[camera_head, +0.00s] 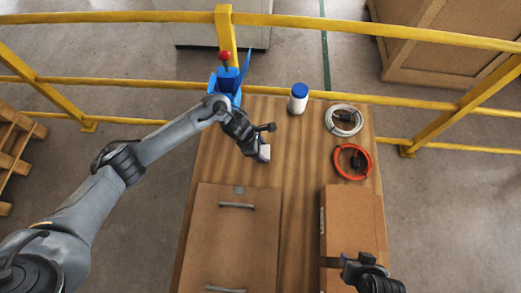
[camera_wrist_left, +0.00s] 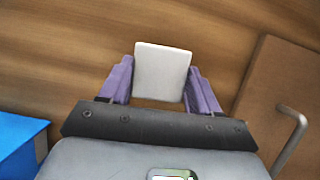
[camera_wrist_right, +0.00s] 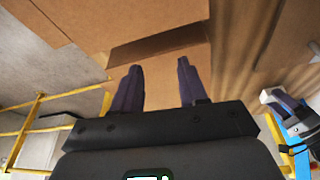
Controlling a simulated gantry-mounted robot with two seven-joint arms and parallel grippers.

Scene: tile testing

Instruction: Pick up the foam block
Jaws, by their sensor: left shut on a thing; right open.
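The foam block (camera_wrist_left: 162,72) is a small white block. In the left wrist view it sits between the two purple fingers of my left gripper (camera_wrist_left: 160,88), which is shut on it. In the head view the block (camera_head: 264,153) shows at the tip of my left gripper (camera_head: 258,146), over the wooden table; I cannot tell whether it touches the table top. My right gripper (camera_wrist_right: 154,85) is open and empty in the right wrist view, by a cardboard box. In the head view only part of it (camera_head: 350,262) shows, at the lower right.
The wooden table (camera_head: 290,215) holds a brown panel with handles (camera_head: 238,240), a cardboard box (camera_head: 352,222), a white bottle with blue cap (camera_head: 298,98), a grey cable coil (camera_head: 343,119) and an orange coil (camera_head: 352,161). A blue bin (camera_head: 228,82) stands at the far left. Yellow rails (camera_head: 350,96) run behind.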

